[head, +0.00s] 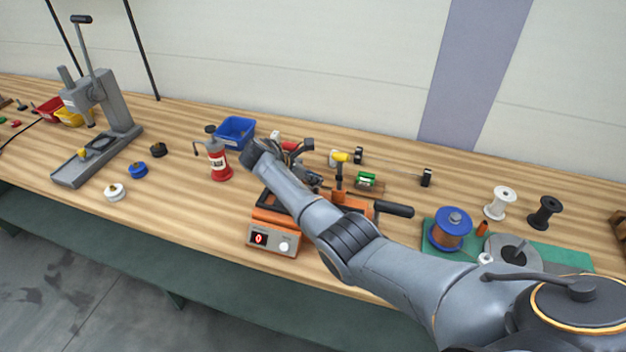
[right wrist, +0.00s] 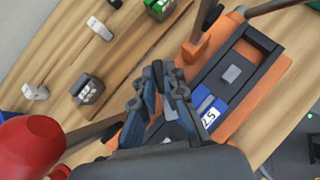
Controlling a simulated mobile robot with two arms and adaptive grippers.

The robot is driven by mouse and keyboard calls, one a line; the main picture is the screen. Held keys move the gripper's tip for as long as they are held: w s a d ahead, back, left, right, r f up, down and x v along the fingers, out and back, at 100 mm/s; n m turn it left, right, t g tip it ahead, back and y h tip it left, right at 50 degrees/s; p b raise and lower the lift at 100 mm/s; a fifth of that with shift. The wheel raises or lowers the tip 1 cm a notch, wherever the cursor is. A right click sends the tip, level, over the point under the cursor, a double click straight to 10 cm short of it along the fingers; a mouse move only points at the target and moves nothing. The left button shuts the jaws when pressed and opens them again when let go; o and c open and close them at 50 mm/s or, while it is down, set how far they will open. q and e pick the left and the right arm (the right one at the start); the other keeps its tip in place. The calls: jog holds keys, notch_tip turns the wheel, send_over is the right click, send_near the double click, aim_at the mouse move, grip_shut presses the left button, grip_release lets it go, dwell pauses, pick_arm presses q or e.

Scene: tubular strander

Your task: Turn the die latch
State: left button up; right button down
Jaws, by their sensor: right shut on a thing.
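The strander (head: 272,240) is an orange machine at the bench's front edge, with a display reading 0 and a white knob. Its orange frame and dark bed also show in the right wrist view (right wrist: 235,75). My right gripper (head: 301,147) is over the machine's back left part, its arm crossing in front. In the right wrist view its dark fingers (right wrist: 169,72) are close together above the machine, shut on a small part that they mostly hide. I cannot make out the die latch clearly. My left gripper is not in view.
A yellow-topped tool (head: 341,158) stands behind the machine. A blue-flanged spool (head: 450,230) is on the green mat at right. A grey lever press (head: 103,128) stands far left.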

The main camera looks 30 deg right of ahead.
jog(key=c, duration=1.4)
grip_release()
jog(key=v, duration=1.2)
